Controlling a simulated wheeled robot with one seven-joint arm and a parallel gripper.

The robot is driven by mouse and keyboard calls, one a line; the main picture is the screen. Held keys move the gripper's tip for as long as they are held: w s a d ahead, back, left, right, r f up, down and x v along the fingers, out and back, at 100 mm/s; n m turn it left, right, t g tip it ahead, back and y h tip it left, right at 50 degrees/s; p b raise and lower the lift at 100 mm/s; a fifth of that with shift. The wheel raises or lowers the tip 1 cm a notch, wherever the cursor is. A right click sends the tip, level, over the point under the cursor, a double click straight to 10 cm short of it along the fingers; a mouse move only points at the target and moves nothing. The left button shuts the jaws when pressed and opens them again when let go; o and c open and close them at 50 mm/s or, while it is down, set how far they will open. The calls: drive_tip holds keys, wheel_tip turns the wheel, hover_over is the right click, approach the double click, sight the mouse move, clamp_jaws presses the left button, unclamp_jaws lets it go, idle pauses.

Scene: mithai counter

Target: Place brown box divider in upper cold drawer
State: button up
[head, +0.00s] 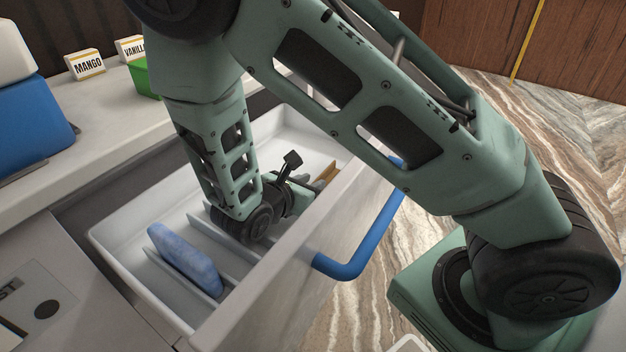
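The open white drawer (121,237) has a blue handle (351,268) on its front and pale upright partitions inside. I cannot tell from this view alone whether it is the upper cold drawer. My gripper (313,183) is down inside the drawer, toward its far right end. A small brown piece (328,173), perhaps the brown box divider, shows just beyond the gripper's end, close to the drawer's front wall. My arm and wrist hide most of it and the fingertips. I cannot tell whether the fingers grip it.
A light blue slab (184,259) stands between partitions at the drawer's near left. On the counter (110,125) are MANGO (86,65) and VANILLA (131,49) cards, a green box (147,80) and a blue container (32,118). Marbled floor (500,105) lies right of the drawer.

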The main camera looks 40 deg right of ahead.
drive_tip(key=p+v, duration=0.2)
drive_tip(key=v, duration=0.8)
drive_tip(key=shift+s+a, duration=0.1)
drive_tip(key=shift+s, duration=0.05)
